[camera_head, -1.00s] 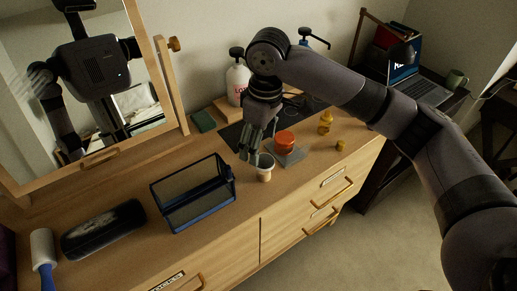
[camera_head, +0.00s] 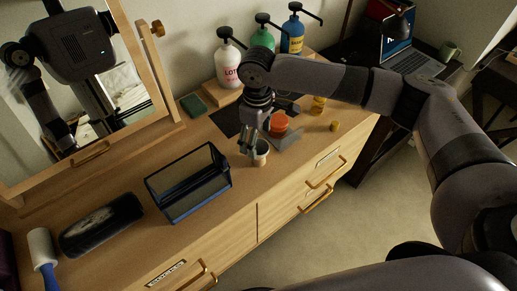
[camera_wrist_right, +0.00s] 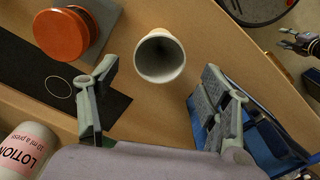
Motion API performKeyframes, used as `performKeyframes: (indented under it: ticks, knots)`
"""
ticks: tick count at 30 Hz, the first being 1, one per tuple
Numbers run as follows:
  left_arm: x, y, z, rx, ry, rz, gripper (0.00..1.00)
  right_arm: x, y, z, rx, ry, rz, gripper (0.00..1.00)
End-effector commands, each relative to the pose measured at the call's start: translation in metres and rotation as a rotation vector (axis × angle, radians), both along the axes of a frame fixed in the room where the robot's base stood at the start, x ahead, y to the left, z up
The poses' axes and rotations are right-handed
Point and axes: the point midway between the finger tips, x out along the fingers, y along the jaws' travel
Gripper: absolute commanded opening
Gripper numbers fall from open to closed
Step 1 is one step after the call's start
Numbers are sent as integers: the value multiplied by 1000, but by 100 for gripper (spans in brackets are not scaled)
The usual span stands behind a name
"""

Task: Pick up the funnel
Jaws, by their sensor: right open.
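A pale, cup-shaped piece with a round open mouth stands on the dresser in the head view; I take it to be the funnel (camera_head: 261,153). In the right wrist view, the funnel (camera_wrist_right: 160,56) shows its wide grey-white mouth between and a little beyond the fingertips. My right gripper (camera_head: 249,149) is open and empty, just above and beside the funnel's left side in the head view. The right wrist view shows its fingers (camera_wrist_right: 159,70) spread wide, with no clear contact. My left gripper (camera_wrist_right: 296,43) shows small at the right wrist view's upper right edge.
A blue-black mesh organizer (camera_head: 190,185) stands close to the left of the funnel. An orange round container (camera_head: 278,123) sits on a grey plate behind it. Pump bottles, including a lotion bottle (camera_head: 227,70), stand at the back. The dresser's front edge is close to the funnel.

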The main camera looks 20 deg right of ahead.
Motion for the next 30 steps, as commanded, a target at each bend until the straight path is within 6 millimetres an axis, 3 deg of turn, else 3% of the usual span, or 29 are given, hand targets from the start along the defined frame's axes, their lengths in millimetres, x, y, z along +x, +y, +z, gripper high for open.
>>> performKeyframes:
  ticks: [4, 10, 19, 30]
  knots:
    - [3, -1, 10, -2, -3, 0, 40, 0, 0, -15, -2, 4, 0, 72]
    - [-14, 0, 16, 1, 21, 0, 40, 1, 0, -44, 0, 3, 0, 72]
    - [-22, 1, 15, 2, 33, 0, 40, 2, 0, -51, 1, 1, 1, 72]
    - [-13, 0, 16, 1, 20, 0, 40, 2, 0, -51, 1, 1, 1, 48]
